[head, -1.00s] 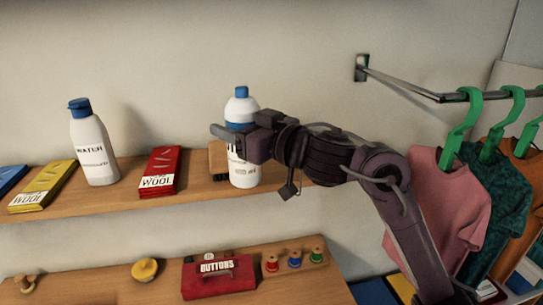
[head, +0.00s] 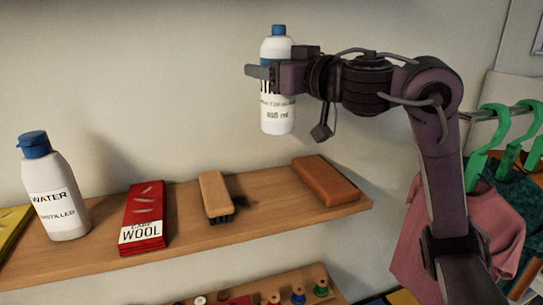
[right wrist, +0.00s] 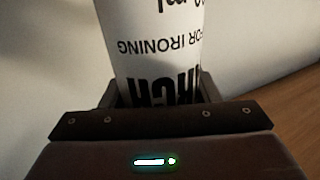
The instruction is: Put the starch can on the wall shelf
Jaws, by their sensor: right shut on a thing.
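The starch can (head: 277,112) is white with a blue cap and black lettering. My right gripper (head: 262,74) is shut on its upper body and holds it upright in the air above the shelf. In the right wrist view the can (right wrist: 155,45) sits between the two fingers (right wrist: 157,90), its lettering upside down. The wooden wall shelf (head: 110,262) runs along the wall below the can, with a clear gap between them. My left gripper is not in view.
On the shelf stand a water bottle (head: 55,195), a red wool packet (head: 145,212), a brush (head: 215,193) and a reddish-brown block (head: 325,180). Bare shelf shows between brush and block. Clothes on green hangers (head: 485,145) hang at the right. Thread spools (head: 298,295) are below.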

